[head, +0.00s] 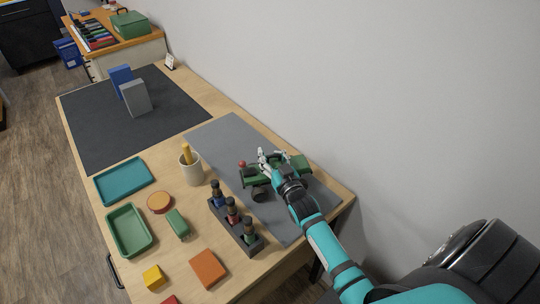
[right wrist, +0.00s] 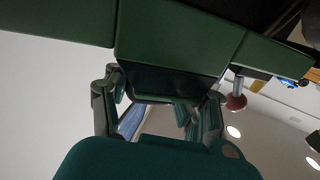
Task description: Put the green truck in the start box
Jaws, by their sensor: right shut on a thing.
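The green truck (head: 257,182) has dark wheels and a red ball on a thin mast. It is over the grey mat (head: 222,138) near the wall. My right gripper (head: 270,160) is shut on the truck and hides part of its middle. In the right wrist view the truck's green body (right wrist: 180,38) fills the top, with the gripper's fingers (right wrist: 160,105) up against it. I cannot tell whether its wheels touch the mat. I cannot make out a marked start box. My left gripper is not in view.
A dark holder (head: 237,226) with several small bottles stands close to the truck. A white cup (head: 191,174), teal tray (head: 105,189), green tray (head: 112,240) and loose blocks lie left of it. Blue (head: 119,74) and grey (head: 136,99) blocks stand on the dark mat (head: 85,135).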

